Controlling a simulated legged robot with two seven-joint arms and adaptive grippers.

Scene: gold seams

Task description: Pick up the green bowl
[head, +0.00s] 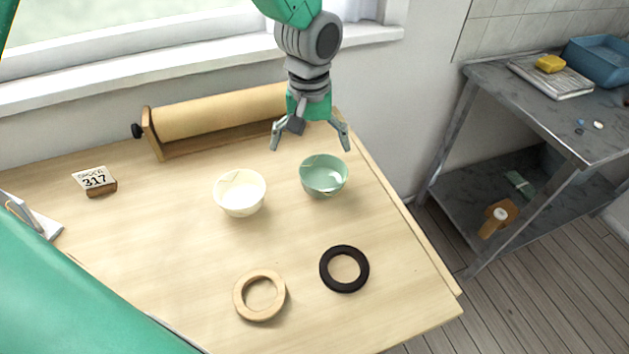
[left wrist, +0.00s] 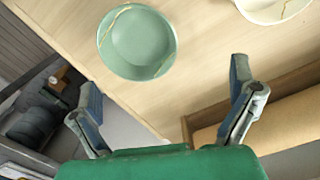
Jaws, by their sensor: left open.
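The green bowl (head: 324,177) stands upright on the wooden table, near its right edge, right of a white bowl (head: 240,193). It has thin gold seams and looks empty. My left gripper (head: 311,147) is open above the table, just behind the green bowl in the head view, with its fingers pointing down and nothing between them. In the left wrist view the green bowl (left wrist: 137,42) lies ahead of the open fingers (left wrist: 166,95), apart from them. Part of the white bowl (left wrist: 272,8) shows at the top. My right gripper is not in view.
A paper roll on a wooden holder (head: 216,117) stands at the back, close to my left gripper. A black ring (head: 344,287) and a wooden ring (head: 240,293) lie in front of the bowls. A block marked 317 (head: 95,181) sits at left. A grey metal table (head: 545,110) stands at right.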

